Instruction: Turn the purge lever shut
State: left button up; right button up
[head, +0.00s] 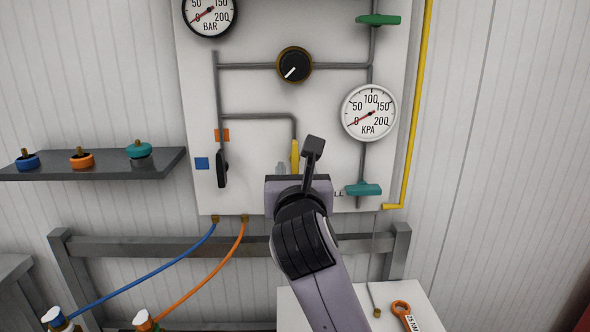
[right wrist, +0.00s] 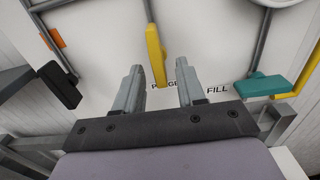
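The purge lever (head: 295,150) is a yellow handle on the wall panel, pointing straight down below a grey pipe. In the right wrist view, the yellow lever (right wrist: 154,48) hangs upright, its lower end between the fingertips of my right gripper (right wrist: 158,80). The gripper is open, with a visible gap on each side of the lever. The panel lettering below the lever is partly covered by the fingers. In the head view my right gripper (head: 294,170) is in front of the panel, hiding the lever's lower end. My left gripper is not in view.
A black lever (head: 221,168) stands left of the yellow one, and a teal lever (head: 363,190) lies to the right by the FILL label. A black knob (head: 294,65) and a kPa gauge (head: 369,112) are above. A rail (head: 150,245) crosses below the panel.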

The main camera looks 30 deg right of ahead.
jog(key=shift+w+d, duration=0.2)
jog(key=shift+w, duration=0.15)
grip_shut()
